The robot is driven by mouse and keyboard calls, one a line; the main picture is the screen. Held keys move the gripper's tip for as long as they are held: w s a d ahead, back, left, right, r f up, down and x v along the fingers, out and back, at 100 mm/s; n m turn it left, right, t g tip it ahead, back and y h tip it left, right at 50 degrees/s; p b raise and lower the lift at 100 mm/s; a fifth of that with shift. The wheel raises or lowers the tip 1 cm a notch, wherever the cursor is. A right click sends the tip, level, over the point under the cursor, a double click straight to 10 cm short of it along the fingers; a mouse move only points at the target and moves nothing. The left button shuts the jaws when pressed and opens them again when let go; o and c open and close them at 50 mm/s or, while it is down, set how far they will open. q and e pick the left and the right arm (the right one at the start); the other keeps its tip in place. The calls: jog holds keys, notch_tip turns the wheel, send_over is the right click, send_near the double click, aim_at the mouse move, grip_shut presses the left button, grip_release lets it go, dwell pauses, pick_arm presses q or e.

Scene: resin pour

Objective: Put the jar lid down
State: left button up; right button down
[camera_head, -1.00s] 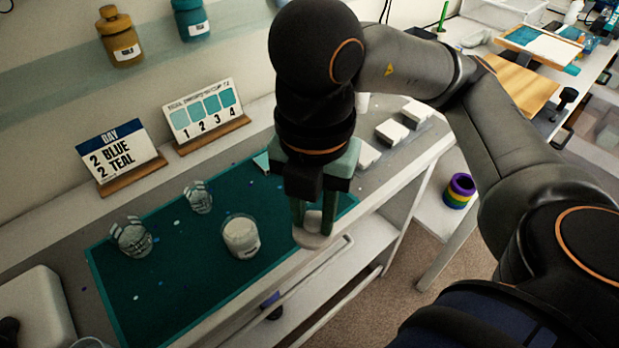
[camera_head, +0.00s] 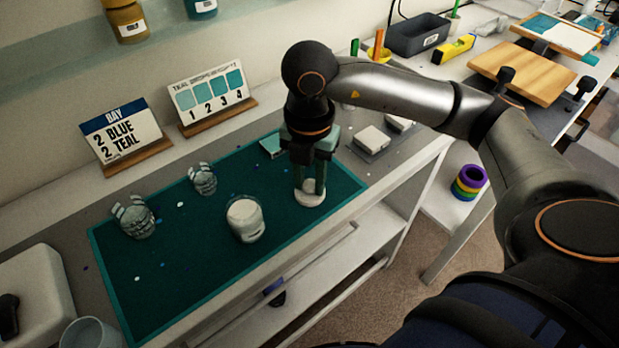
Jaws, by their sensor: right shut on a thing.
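The jar lid (camera_head: 309,198) is a pale disc with a raised knob. My right gripper (camera_head: 310,184) points down and is shut on the lid's knob. The lid is at the right part of the teal mat (camera_head: 180,285), near its front edge; I cannot tell whether it touches the mat. An open glass jar (camera_head: 245,221) with white contents stands on the mat to the left of the lid. My left gripper is not in view.
Two glass cups (camera_head: 134,218) (camera_head: 203,180) stand further left on the mat. A sign reading 2 blue, 2 teal (camera_head: 124,135) and a numbered colour card (camera_head: 210,97) stand behind. White blocks (camera_head: 371,140) lie to the right. The mat's front left is mostly clear.

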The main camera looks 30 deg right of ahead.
aim_at(310, 185)
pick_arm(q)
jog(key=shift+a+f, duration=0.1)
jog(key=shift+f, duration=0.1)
pick_arm(e)
jog(key=shift+f, duration=0.25)
jog(key=shift+f+b, duration=0.15)
jog(key=shift+b, duration=0.15)
jog(key=c, duration=0.6)
grip_release()
jog(key=shift+r+p, duration=0.35)
jog(key=shift+r, duration=0.25)
pick_arm(q)
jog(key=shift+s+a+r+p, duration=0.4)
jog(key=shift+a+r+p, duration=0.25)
jog(key=shift+p, duration=0.4)
pick_arm(e)
notch_tip(310, 185, up, 12)
jog(key=shift+f, duration=0.25)
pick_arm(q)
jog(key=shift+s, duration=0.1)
pick_arm(e)
jog(key=shift+s+f, duration=0.1)
